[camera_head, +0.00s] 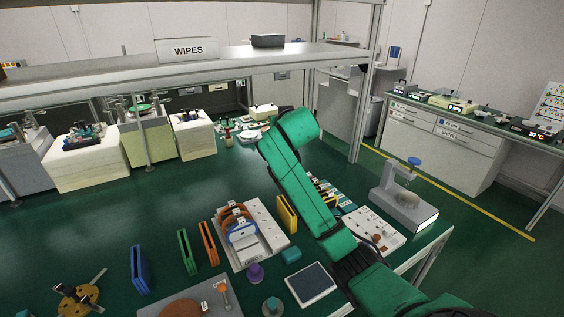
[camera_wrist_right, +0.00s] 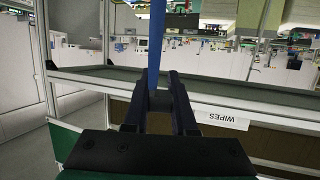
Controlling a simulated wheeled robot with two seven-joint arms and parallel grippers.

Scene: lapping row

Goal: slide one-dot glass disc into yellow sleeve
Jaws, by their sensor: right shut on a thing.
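The yellow sleeve (camera_head: 287,213) stands upright on the green bench, at the right edge of a pale rack (camera_head: 264,214). In the right wrist view my right gripper (camera_wrist_right: 158,98) is shut on a thin blue piece (camera_wrist_right: 156,40), seen edge-on between the fingers. No dots show on it, so I cannot tell whether it is the one-dot glass disc. In the head view my right forearm rises from the lower right past the sleeve, and its gripper is hidden. Discs (camera_head: 237,217) stand in the rack; their dots are too small to read. My left gripper is not in view.
Blue (camera_head: 139,269), green (camera_head: 187,252) and orange (camera_head: 208,243) sleeves stand left of the rack. A purple knob (camera_head: 255,272), a dark square plate (camera_head: 311,284) and a grey gauge stand (camera_head: 404,205) are nearby. An overhead shelf (camera_head: 180,68) crosses the back.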

